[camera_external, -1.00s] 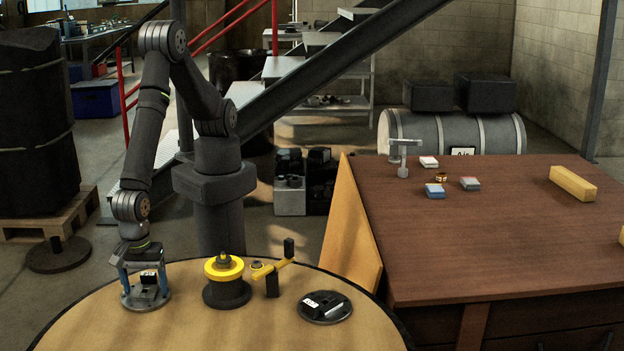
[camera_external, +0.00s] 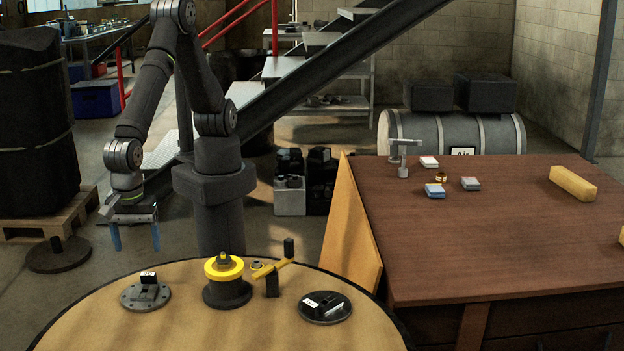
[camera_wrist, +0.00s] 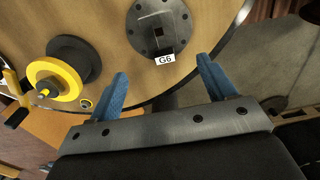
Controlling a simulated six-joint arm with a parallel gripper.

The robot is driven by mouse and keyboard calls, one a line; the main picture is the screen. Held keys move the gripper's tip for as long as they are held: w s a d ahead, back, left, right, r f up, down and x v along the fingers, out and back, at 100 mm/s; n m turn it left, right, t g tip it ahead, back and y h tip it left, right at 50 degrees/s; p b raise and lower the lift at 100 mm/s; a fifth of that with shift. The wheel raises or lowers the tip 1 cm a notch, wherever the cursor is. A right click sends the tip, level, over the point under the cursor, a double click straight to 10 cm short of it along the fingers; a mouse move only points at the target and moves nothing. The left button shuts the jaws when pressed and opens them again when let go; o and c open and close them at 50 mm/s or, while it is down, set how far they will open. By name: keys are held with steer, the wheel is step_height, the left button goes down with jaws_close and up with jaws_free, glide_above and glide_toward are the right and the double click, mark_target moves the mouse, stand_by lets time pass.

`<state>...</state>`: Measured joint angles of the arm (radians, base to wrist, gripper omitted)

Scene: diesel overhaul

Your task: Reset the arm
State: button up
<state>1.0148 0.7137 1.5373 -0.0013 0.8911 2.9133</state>
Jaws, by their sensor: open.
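My gripper (camera_external: 135,236) is open and empty, raised above the left back edge of the round wooden table (camera_external: 205,325). Its two blue fingers are spread apart, and it also shows in the wrist view (camera_wrist: 163,85). A grey round flange (camera_external: 145,296) with a dark block and a white tag lies on the table below and to the right of the fingers. In the wrist view the flange (camera_wrist: 150,22) lies beyond the fingertips, apart from them, and its tag reads "G6".
A yellow and black spool-like part (camera_external: 226,280) stands mid-table, with a yellow crank-shaped piece (camera_external: 275,269) beside it. A second, darker flange (camera_external: 325,307) lies to the right. A brown workbench (camera_external: 480,230) with small blocks stands further right. The table's front is clear.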

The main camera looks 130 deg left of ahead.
mark_target(146, 289)
steer(key=shift+f, duration=0.1)
step_height(146, 289, down, 12)
steer(key=shift+f, duration=0.25)
step_height(146, 289, up, 3)
steer(key=shift+f, duration=0.1)
steer(key=shift+r, duration=0.65)
steer(key=shift+f, duration=0.1)
